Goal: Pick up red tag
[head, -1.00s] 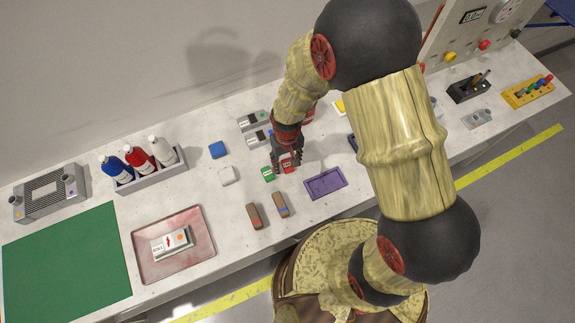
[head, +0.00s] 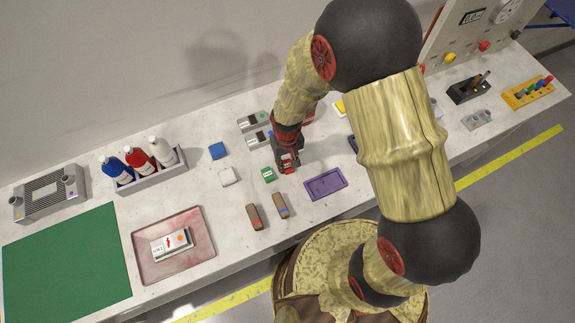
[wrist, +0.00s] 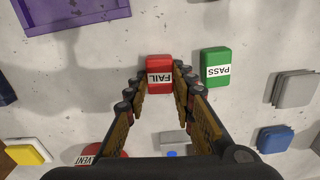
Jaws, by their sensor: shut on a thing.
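The red tag (wrist: 159,73), with a white label reading FAIL, lies between the fingertips of my gripper (wrist: 160,84) in the wrist view. The fingers touch it on both sides. In the head view my gripper (head: 287,168) is low over the bench and hides most of the tag. The gripper is shut on the tag. I cannot tell whether the tag still touches the bench. A green tag (wrist: 215,68) reading PASS lies just right of it in the wrist view, apart from the fingers. It also shows in the head view (head: 268,174).
A purple tray (head: 325,184) stands right of the gripper, and two brown blocks (head: 254,217) lie in front. A bottle rack (head: 150,180) and a pinkish tray (head: 146,271) stand farther left.

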